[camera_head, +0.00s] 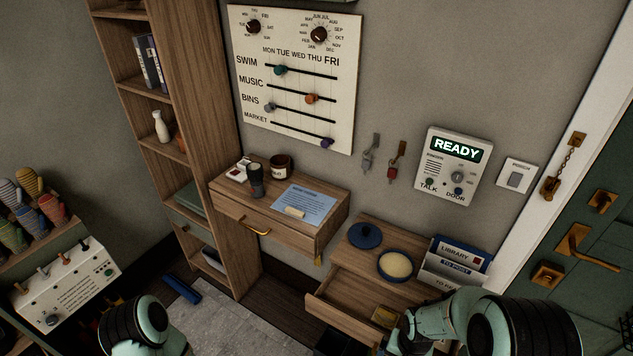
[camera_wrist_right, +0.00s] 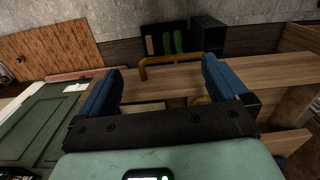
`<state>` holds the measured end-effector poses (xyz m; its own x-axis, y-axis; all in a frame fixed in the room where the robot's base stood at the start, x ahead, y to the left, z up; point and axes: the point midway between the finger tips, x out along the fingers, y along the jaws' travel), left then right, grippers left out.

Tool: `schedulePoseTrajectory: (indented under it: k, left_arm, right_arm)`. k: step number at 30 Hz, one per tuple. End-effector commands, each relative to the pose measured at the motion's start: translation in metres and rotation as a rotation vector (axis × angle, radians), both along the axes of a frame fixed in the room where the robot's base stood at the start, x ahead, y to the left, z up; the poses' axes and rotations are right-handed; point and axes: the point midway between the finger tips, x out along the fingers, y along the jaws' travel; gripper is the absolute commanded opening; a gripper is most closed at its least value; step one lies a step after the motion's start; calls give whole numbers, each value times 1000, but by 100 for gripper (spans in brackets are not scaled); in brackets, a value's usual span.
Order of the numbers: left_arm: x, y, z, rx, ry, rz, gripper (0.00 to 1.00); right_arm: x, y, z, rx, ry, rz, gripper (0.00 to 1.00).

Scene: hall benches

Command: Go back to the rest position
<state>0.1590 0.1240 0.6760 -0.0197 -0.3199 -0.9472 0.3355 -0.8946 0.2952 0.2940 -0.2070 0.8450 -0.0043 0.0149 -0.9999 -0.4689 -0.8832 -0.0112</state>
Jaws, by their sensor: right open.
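My right gripper (camera_wrist_right: 162,75) is open in the right wrist view, its two blue fingers wide apart with nothing held between them. Beyond the fingers is a wooden drawer front with a bronze bar handle (camera_wrist_right: 170,61); I cannot tell whether the gripper touches it. In the head view my right arm comes in at the bottom right, in front of the low wooden cabinet (camera_head: 345,268), and its gripper is not clearly seen. My left arm shows only as a dark and mint joint at the bottom left; its gripper is out of frame.
The low cabinet's drawer (camera_head: 335,312) stands pulled out near my right arm. A blue-rimmed dish (camera_head: 396,266), a blue lid (camera_head: 366,236) and a letter rack (camera_head: 452,264) are on top. A wooden desk (camera_head: 225,186), a tall shelf (camera_head: 200,90) and a green door (camera_head: 590,245) stand around.

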Motion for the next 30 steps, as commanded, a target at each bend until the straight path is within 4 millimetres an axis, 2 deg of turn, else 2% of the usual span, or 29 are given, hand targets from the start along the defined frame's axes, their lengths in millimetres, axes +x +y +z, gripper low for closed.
schedulePoseTrajectory:
  k: [1,5,8,12,15,21,30]
  left_arm:
    - [1,0,1,1,-2,0,43]
    - [2,0,1,0,-3,0,43]
    - [2,0,1,0,-3,0,43]
    - [1,0,1,1,-2,1,43]
    - [1,0,0,0,-1,0,43]
    - [1,0,1,1,-2,0,43]
    - [1,0,1,1,-2,1,43]
  right_arm:
    - [-6,1,-16,8,12,15,100]
    - [-25,8,-56,44,26,68,100]
    - [-48,18,-91,89,40,106,100]
    - [-92,42,-138,187,45,145,100]
    - [-115,62,-157,251,27,151,100]
    - [-134,82,-168,310,-6,148,100]
    - [-134,84,-168,312,-13,147,100]
